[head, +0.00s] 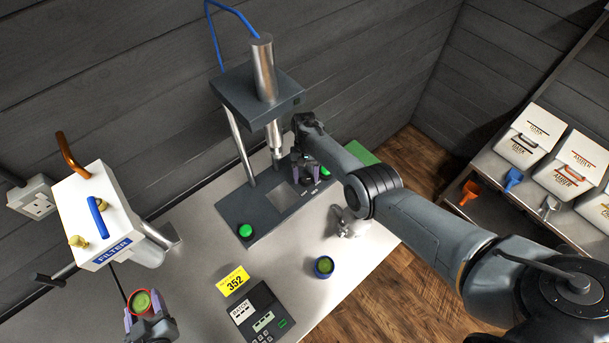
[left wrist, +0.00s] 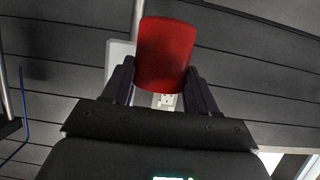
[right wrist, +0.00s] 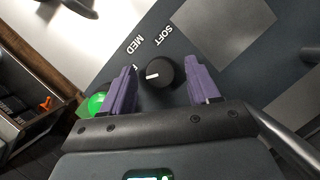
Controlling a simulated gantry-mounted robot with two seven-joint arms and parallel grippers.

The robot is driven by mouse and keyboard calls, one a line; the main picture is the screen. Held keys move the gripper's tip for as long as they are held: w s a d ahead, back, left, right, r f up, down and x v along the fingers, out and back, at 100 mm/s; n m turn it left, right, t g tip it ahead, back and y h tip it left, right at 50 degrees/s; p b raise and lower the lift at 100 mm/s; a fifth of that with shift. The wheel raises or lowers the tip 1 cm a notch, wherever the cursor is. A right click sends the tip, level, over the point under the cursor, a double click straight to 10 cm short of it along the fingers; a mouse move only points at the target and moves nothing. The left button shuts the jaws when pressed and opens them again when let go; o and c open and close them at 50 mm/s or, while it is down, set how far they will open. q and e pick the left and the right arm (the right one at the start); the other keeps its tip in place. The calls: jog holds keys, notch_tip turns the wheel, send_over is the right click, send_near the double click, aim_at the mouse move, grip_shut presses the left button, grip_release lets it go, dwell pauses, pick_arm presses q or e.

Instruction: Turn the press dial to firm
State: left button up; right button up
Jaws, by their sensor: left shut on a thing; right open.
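The press (head: 262,212) stands on the bench with a dark base and a ram. Its dial (right wrist: 159,73) is a black round knob with a white mark on its left side in the right wrist view. My left gripper (head: 149,309) is shut on a red cup (left wrist: 165,55) with green contents.
A blue cup (head: 323,267) with green contents, a yellow 352 card (head: 233,282) and a keypad box (head: 261,316) stand on the white bench. A green button (head: 245,231) is on the press base's left. The filter unit (head: 98,215) is at left; white bins (head: 531,134) are at right.

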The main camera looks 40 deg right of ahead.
jog(key=v, duration=1.1)
jog(key=shift+r, duration=0.4)
jog(key=shift+f, duration=0.1)
